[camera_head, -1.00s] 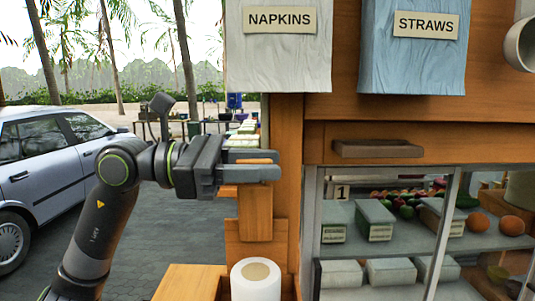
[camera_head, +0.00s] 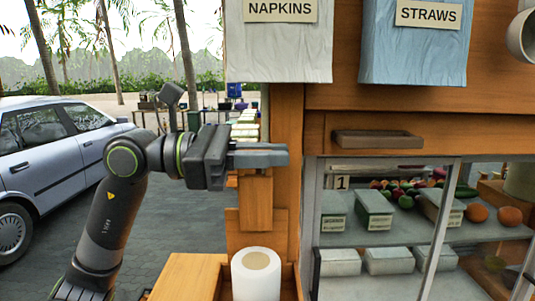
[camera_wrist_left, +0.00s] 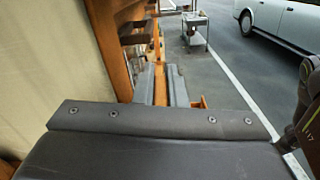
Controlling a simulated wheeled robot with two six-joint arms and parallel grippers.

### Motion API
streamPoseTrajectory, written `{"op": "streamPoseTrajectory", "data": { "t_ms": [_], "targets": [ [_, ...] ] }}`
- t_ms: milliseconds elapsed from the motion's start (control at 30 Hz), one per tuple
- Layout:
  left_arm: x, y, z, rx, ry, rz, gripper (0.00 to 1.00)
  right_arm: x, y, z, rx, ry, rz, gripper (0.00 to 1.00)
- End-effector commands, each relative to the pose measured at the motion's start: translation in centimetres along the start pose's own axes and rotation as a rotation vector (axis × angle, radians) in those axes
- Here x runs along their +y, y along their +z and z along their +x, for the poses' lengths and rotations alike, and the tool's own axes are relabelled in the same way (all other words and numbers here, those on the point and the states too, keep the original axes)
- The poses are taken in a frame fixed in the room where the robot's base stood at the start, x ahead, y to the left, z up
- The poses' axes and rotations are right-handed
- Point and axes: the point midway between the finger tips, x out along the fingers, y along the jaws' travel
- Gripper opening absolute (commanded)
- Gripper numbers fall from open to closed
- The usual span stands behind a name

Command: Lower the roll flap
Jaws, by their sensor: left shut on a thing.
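The roll flap looks to be the upright wooden board (camera_head: 256,205) just above and behind the white paper roll (camera_head: 256,279). The roll stands upright in an open wooden box (camera_head: 187,274). My left gripper (camera_head: 270,156) comes in from the left at the top of the board, and its fingers are shut on the board's upper part. In the left wrist view, a narrow orange wooden strip (camera_wrist_left: 160,82) shows between the two grey fingers. The fingers hide the top of the board in the head view. My right gripper is not in view.
Napkins (camera_head: 278,50) and straws (camera_head: 414,50) boxes hang above on the orange cabinet. A small dark ledge (camera_head: 377,139) sticks out above the glass display case (camera_head: 391,231). A car (camera_head: 58,150) stands at the left, with open paving between.

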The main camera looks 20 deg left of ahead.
Motion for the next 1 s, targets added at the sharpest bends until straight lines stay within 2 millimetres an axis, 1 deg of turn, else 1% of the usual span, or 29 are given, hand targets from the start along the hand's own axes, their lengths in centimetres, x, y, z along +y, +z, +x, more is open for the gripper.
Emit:
{"op": "streamPoseTrajectory", "data": {
  "t_ms": [167, 367, 567, 767, 1000],
  "targets": [
    [-0.1, -0.1, 0.0, 0.0, 0.0, 0.006, 0.0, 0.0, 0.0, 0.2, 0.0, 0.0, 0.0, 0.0],
    [-0.9, -0.4, 0.0, 0.0, 0.0, 0.059, 0.0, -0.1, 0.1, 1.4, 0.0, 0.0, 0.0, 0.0],
    [-2.6, -1.0, 0.0, 0.0, 0.0, 0.184, 0.0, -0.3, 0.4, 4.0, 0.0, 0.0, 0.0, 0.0],
    [-5.0, -1.9, 0.0, -0.001, 0.0, 0.362, 0.0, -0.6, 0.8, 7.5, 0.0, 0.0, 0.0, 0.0],
    [-7.7, -3.5, 0.0, -0.001, 0.0, 0.591, 0.0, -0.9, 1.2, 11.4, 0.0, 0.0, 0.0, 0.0]
  ]
}}
